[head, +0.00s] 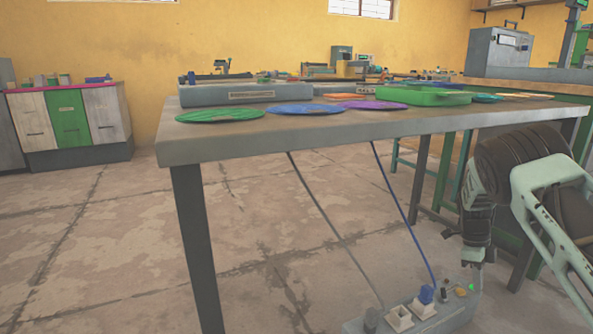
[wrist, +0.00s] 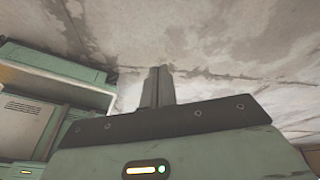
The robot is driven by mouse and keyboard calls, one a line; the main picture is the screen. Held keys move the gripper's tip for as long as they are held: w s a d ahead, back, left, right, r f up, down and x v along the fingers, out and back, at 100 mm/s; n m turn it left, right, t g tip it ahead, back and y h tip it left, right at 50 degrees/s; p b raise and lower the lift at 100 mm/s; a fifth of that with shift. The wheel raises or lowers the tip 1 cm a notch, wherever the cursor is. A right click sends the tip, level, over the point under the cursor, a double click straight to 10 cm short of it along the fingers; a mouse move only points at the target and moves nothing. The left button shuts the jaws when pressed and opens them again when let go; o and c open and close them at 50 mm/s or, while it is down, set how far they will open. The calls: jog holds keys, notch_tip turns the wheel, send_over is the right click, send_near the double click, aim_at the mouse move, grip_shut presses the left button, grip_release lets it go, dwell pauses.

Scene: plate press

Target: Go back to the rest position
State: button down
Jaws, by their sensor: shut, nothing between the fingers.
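My arm is folded at the right of the head view, low in front of the table's right part. My gripper (wrist: 158,72) shows in the wrist view with its two fingers together and nothing between them. In the head view the arm's end hangs beside the table, below the tabletop's height; its fingers are too small to tell there. The grey table (head: 300,134) carries a green plate (head: 208,116), a blue plate (head: 305,109), a purple plate (head: 372,105) and a green tray (head: 422,97).
A long grey device (head: 245,95) lies behind the plates. A power strip (head: 415,318) with plugs and cables is at the bottom right, below the arm's end. A drawer cabinet (head: 68,118) stands far left. The floor at left is clear.

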jog(key=s+a+r+n+t+y, duration=0.1)
jog(key=s+a+r+n+t, duration=0.3)
jog(key=s+a+r+n, duration=0.8)
jog(key=s+a+r+n+t, duration=0.1)
jog(key=s+a+r+n, duration=0.2)
jog(key=s+n, duration=0.4)
jog(key=s+a+r+n+t, duration=0.1)
jog(key=s+a+r+n, duration=0.1)
jog(key=s+n, duration=0.45)
jog(key=s+a+r+n+g+y+p, duration=0.1)
jog(key=s+a+r+n+p, duration=0.45)
jog(key=a, duration=0.35)
jog(key=s+a+r+n+g+p, duration=0.1)
jog(key=s+a+r+n+p, duration=0.45)
jog(key=a, duration=0.45)
notch_tip(320, 180, up, 38)
jog(key=m+p, duration=0.1)
jog(key=p, duration=3.4)
jog(key=shift+s+d+f, duration=0.15)
jog(key=shift+d, duration=0.1)
